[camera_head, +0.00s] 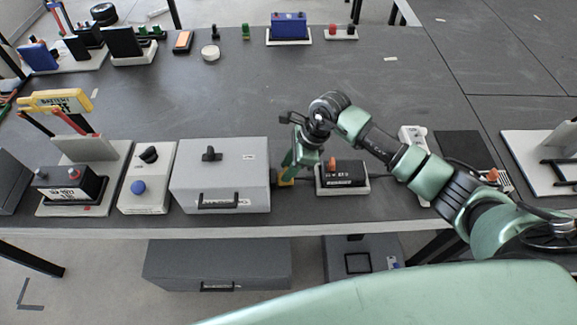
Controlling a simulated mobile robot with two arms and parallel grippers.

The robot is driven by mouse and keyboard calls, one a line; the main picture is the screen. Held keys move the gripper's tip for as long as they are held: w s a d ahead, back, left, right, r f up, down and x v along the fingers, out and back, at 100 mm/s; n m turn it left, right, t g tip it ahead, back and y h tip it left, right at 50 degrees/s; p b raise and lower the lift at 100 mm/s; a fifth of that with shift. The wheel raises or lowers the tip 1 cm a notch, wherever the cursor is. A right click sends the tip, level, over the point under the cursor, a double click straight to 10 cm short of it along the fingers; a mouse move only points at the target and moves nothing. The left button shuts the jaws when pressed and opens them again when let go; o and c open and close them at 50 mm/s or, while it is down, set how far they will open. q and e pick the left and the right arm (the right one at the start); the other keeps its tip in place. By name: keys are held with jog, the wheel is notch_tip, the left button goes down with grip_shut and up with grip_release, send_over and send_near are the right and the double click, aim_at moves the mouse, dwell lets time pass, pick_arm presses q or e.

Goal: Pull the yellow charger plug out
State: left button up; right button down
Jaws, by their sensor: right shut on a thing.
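The yellow charger plug (286,179) is a small yellow block low on the right side of the grey box (219,175). My right gripper (290,170) points down at it from above and is shut on it. My left gripper is not in view.
A white panel with a blue button (148,177) is left of the grey box. The dark table (240,105) is clear behind them.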

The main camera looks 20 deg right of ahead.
jog(key=shift+d, duration=0.1)
dwell(0.3)
jog(key=d, duration=0.1)
jog(key=s+d+b, duration=0.1)
jog(key=d, duration=0.1)
jog(key=shift+d+f, duration=0.1)
jog(key=shift+d, duration=0.25)
jog(key=c, duration=1.5)
grip_release()
jog(key=o, duration=0.5)
jog(key=shift+c, duration=0.2)
jog(key=shift+d, duration=0.1)
